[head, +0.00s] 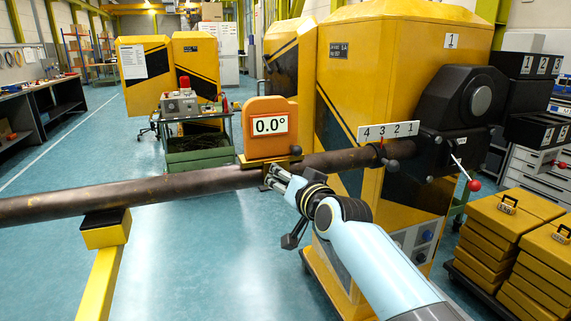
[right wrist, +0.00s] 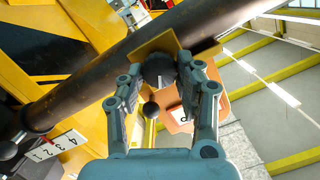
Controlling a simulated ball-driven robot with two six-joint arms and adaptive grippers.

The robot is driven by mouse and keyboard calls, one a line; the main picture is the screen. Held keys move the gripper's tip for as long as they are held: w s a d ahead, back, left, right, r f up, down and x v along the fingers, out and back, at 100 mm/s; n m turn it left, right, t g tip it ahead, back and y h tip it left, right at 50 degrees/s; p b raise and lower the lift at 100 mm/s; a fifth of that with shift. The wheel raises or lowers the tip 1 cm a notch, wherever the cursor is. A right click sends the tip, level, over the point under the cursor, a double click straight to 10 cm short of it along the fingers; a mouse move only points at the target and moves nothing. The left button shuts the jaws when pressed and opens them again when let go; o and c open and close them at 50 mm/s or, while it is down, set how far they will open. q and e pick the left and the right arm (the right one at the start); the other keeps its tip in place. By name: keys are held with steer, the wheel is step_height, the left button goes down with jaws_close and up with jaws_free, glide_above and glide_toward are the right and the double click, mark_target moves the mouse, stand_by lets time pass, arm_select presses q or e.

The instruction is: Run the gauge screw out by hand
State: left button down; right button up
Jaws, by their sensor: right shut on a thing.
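The orange gauge (head: 259,110) sits on the long dark pipe (head: 150,190) and its display reads 0.0°. It also shows in part in the right wrist view (right wrist: 178,122), behind my fingers. My right gripper (head: 274,178) is at the pipe just below the gauge. In the right wrist view its two fingers (right wrist: 157,76) are shut on a dark round knob (right wrist: 158,68) beside a yellow bracket (right wrist: 155,45) on the pipe. I take this knob for the gauge screw's head; its thread is hidden. My left gripper is not in view.
A plate numbered 4 to 1 (head: 388,131) stands over the pipe near the black housing (head: 462,105). A dark ball knob (head: 392,165) is below it. A red-tipped lever (head: 474,185) sticks out at right. A yellow stand (head: 106,232) supports the pipe at left.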

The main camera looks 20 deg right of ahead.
steer(key=n+h+p, duration=0.1)
steer(key=n+p, duration=0.1)
steer(key=n, duration=0.1)
steer(key=shift+s+r, duration=0.1)
steer(key=shift+r, duration=0.05)
steer(key=o, duration=1.1)
steer(key=shift+f, duration=0.2)
steer(key=shift+o, duration=0.2)
steer(key=s+p, duration=0.2)
steer(key=s, duration=0.5)
steer(key=shift+d, duration=0.1)
